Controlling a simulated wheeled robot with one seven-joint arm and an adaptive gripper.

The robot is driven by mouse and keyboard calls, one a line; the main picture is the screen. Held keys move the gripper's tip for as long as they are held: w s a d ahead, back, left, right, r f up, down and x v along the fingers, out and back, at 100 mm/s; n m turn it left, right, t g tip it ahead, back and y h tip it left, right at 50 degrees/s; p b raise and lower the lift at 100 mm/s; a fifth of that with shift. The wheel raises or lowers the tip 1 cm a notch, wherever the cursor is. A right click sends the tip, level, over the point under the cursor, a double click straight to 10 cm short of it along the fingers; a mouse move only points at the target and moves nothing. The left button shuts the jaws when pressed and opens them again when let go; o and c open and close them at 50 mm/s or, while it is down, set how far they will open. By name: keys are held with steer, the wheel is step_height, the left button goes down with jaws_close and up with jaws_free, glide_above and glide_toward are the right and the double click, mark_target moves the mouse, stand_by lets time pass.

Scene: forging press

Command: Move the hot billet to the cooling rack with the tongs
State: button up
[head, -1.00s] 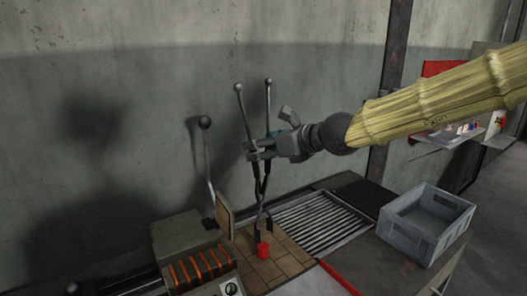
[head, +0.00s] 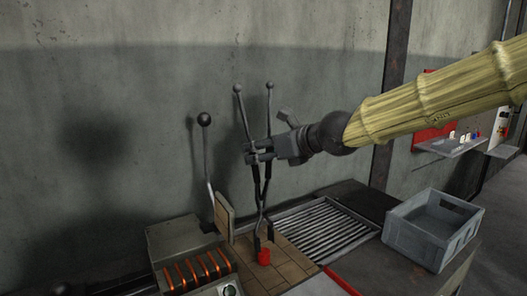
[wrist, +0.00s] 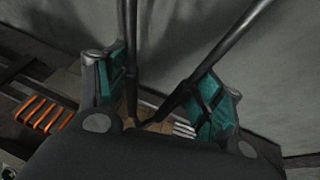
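The hot billet (head: 264,257) is a small red cylinder standing on the tan tiled hearth (head: 291,264). My gripper (head: 251,152) is shut on the dark tongs (head: 261,190), which hang upright with two ball-ended handles pointing up. In the wrist view, the two tong handles (wrist: 128,50) pass between my green-padded fingers (wrist: 162,85). The tong jaws point down at the billet, one on either side of its top; I cannot tell if they touch it. The cooling rack (head: 322,232) is a slatted metal grate right of the hearth, with nothing on it.
A grey crate (head: 430,242) stands on the bench right of the rack. A machine with orange glowing coils (head: 198,270) is left of the hearth, with a ball-topped lever (head: 205,150) and an upright tan panel (head: 224,215) beside it. A concrete wall is close behind.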

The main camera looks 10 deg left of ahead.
steer(key=shift+s+d+b, duration=0.15)
steer(key=shift+d+b, duration=0.15)
steer(key=shift+b, duration=0.55)
steer(key=shift+s+d+y+b, duration=0.35)
steer(key=shift+d+b, duration=0.2)
steer(key=shift+b, duration=0.8)
steer(key=shift+f+b, duration=2.85)
steer(key=shift+b, duration=0.75)
steer(key=shift+c, duration=0.4)
